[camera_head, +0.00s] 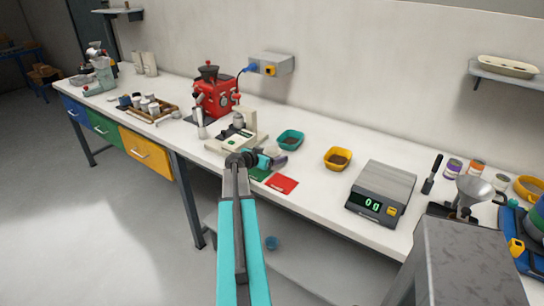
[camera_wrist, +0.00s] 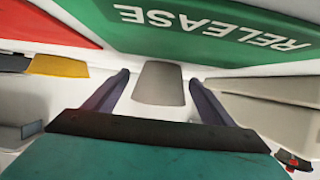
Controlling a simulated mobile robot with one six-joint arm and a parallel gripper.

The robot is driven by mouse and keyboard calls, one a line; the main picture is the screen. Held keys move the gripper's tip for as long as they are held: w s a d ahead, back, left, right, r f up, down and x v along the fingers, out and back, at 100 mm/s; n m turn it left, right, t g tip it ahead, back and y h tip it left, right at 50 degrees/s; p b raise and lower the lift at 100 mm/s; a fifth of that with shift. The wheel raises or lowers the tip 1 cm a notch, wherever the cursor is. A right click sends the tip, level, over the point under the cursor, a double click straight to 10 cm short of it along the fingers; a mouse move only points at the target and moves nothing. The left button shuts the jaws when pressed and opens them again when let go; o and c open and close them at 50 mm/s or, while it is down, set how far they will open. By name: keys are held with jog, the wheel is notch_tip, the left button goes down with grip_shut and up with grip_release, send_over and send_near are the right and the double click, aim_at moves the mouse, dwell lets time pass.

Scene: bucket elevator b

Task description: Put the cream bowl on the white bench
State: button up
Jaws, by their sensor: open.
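A small cream bowl (camera_wrist: 160,83) shows in the wrist view as a tapered, greyish-cream shape between my fingers. In the head view, a pale shape that looks like this bowl (camera_head: 272,151) is just beyond my gripper, partly hidden by it. My gripper (camera_head: 279,160) is low over the white bench (camera_head: 325,192), between the cream scale and the cards. In the wrist view my gripper (camera_wrist: 160,88) is open, with one finger on each side of the bowl and a gap at both sides. I cannot tell whether the bowl rests on the bench.
Beside my gripper lie a green RELEASE card (camera_wrist: 200,25) and a red card (camera_head: 282,184). Close by are a cream scale (camera_head: 237,138), a teal bowl (camera_head: 291,140) and a yellow bowl (camera_head: 337,158). A grey scale (camera_head: 382,192) stands to the right. The front bench between cards and grey scale is clear.

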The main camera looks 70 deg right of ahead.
jog(key=shift+r+p, duration=0.25)
jog(key=shift+p, duration=0.05)
jog(key=b+v, duration=0.3)
jog(key=v, duration=0.7)
jog(key=shift+a, duration=0.2)
jog(key=shift+b+v, duration=0.4)
jog(key=shift+v, duration=0.45)
jog(key=shift+d, duration=0.1)
